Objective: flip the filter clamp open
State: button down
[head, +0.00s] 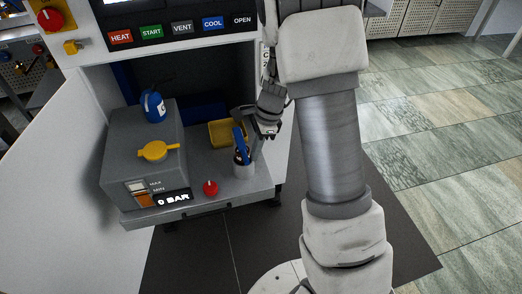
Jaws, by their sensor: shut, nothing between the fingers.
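A small grey cylinder (243,170) stands at the right front of the machine's shelf. A blue lever (238,141) rises steeply from it; this looks like the filter clamp. Dark parts at its foot are too small to make out. My gripper (256,150) is shut and empty, pointing down just right of the blue lever. I cannot tell whether it touches the lever. My gripper hides part of the cylinder's far right side.
A grey box with a yellow knob (155,151), a blue canister (153,106) and a "0 BAR" display (174,199) stands left. A red knob (210,187) sits at the shelf front, a yellow tray (216,135) behind. A button panel (182,28) hangs above. Floor is open right.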

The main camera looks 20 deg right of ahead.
jog(key=shift+a, duration=0.15)
jog(key=shift+a+m+p, duration=0.25)
jog(key=shift+m+p, duration=0.15)
